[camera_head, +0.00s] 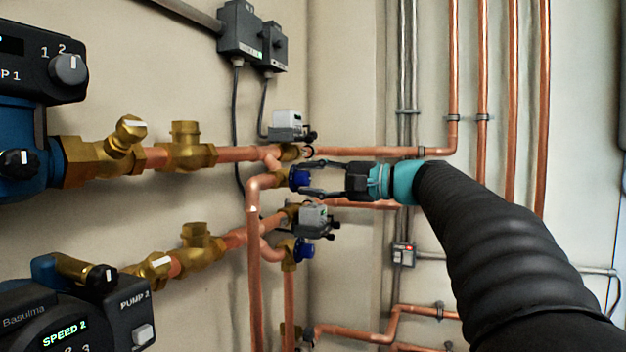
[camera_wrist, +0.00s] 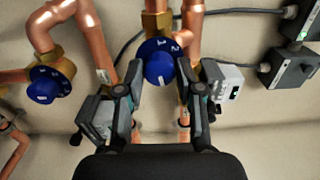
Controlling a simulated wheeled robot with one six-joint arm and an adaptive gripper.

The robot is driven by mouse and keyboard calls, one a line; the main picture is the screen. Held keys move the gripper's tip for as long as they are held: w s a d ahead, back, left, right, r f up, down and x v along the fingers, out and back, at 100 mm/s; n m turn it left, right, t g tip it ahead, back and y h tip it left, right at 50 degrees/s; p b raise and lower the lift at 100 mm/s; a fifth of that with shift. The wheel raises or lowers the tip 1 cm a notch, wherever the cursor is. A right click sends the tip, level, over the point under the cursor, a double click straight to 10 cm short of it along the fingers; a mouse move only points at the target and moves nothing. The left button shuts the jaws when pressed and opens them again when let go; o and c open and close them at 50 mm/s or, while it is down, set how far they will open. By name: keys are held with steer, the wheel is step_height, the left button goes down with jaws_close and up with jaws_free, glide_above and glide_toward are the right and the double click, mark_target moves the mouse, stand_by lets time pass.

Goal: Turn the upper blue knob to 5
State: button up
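The upper blue knob (camera_head: 299,178) sits on a brass valve on the copper pipework. In the wrist view, the knob (camera_wrist: 159,64) is near the top centre, with white marks on its face and a white line at its lower edge. I cannot read its setting surely. My gripper (camera_head: 312,179) reaches in from the right, level with this knob. In the wrist view, my gripper (camera_wrist: 159,72) is open, with one finger on each side of the knob. I cannot tell whether either finger touches it. The lower blue knob (camera_head: 304,250) is below; it also shows in the wrist view (camera_wrist: 46,86).
Grey actuator boxes sit close above (camera_head: 287,124) and below (camera_head: 314,217) the upper knob. Copper pipes (camera_head: 255,240) run close around it. Two pumps (camera_head: 28,110) (camera_head: 75,310) stand at the left. Vertical pipes (camera_head: 483,80) line the wall at the right.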

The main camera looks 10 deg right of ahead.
steer(key=shift+o, duration=1.1)
steer(key=v, duration=1.2)
